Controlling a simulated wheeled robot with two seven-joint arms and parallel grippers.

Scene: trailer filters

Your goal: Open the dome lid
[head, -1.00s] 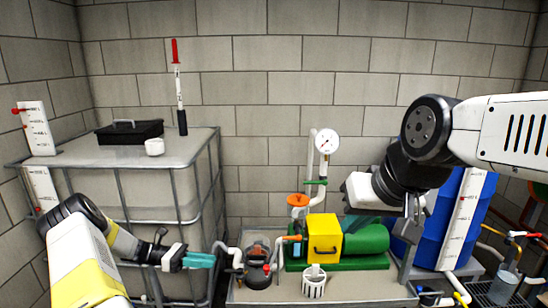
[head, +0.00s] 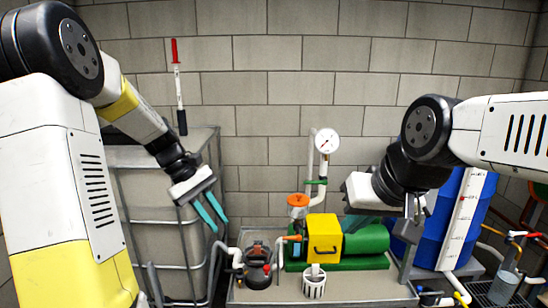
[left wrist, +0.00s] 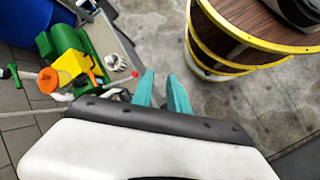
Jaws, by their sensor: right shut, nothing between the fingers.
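A dark pot with a rounded, see-through top (head: 258,250) stands at the front left of the bench in the head view. It is the most dome-like thing here, but I cannot tell for sure that it is the dome lid or how its lid sits. My left gripper (head: 213,215) is above and left of it, apart from it, teal fingers spread and pointing down to the right. Those fingers also show empty in the left wrist view (left wrist: 162,90). My right gripper (head: 416,208) is shut and empty, right of the green motor.
The bench (head: 340,290) also holds an orange-capped filter (head: 298,202), a yellow box (head: 323,240), a green motor (head: 366,241) and a white slotted cup (head: 314,286). A pressure gauge (head: 327,141) rises behind them. A caged tank (head: 150,170) stands left; a blue barrel (head: 478,215) stands right.

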